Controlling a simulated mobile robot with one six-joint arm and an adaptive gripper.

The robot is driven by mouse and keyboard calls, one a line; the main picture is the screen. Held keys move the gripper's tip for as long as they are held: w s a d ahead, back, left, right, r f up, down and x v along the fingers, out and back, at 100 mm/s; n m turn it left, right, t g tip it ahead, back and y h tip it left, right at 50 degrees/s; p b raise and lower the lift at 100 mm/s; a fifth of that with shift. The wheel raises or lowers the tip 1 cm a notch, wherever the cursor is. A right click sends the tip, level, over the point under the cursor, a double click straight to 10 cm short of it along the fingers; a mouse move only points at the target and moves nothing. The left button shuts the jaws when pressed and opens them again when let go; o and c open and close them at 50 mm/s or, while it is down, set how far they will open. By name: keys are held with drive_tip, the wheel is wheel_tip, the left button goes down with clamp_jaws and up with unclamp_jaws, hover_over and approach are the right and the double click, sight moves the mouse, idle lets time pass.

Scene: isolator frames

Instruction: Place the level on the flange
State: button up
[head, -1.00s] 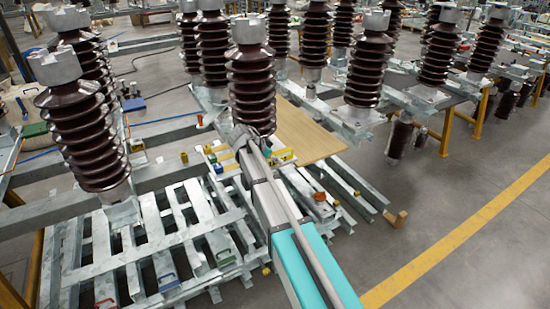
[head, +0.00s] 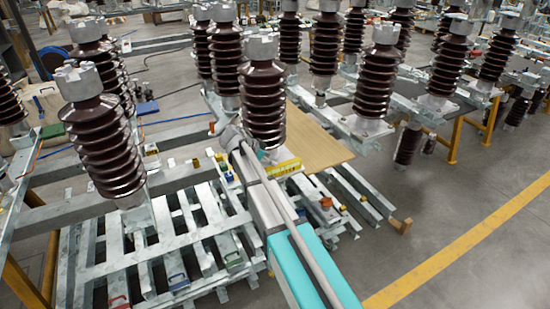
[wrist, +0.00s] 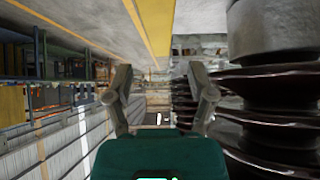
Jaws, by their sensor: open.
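In the wrist view my gripper (wrist: 160,72) has its two fingers spread, with nothing between them. Beside it on the right is a brown ribbed insulator (wrist: 275,110) with a grey metal flange (wrist: 275,28) at its upper end. In the head view my gripper end is near the front middle insulator (head: 264,110), whose grey flange (head: 259,46) is on top; its fingers are not clear there. A yellow block (head: 285,168) lies by that insulator's foot, partly hidden. I cannot tell whether it is the level.
Several insulators stand on steel frames, including one at left (head: 103,150). Small red (head: 118,301), green (head: 178,281) and blue handled pieces lie on the slatted metal rack (head: 190,235). A wooden board (head: 318,143) lies behind. The floor at right is clear, with a yellow line (head: 455,245).

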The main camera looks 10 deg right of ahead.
drive_tip(key=shift+p+v, duration=0.85)
drive_tip(key=shift+v, duration=0.8)
drive_tip(key=s+d+f+n+g+y, duration=0.1)
drive_tip(key=s+d+n+y, duration=0.1)
drive_tip(key=s, duration=0.6)
drive_tip(key=s+d+f+n+g+y, duration=0.1)
drive_tip(key=s+d+f+n+y, duration=0.1)
drive_tip(key=s+n, duration=0.5)
drive_tip(key=s+d+f+n+y, duration=0.2)
drive_tip(key=s+d+n+y, duration=0.2)
drive_tip(key=s, duration=0.7)
drive_tip(key=shift+s+f+n+g+y, duration=0.2)
drive_tip(key=shift+s+n+g+y, duration=0.15)
drive_tip(key=shift+n, duration=0.35)
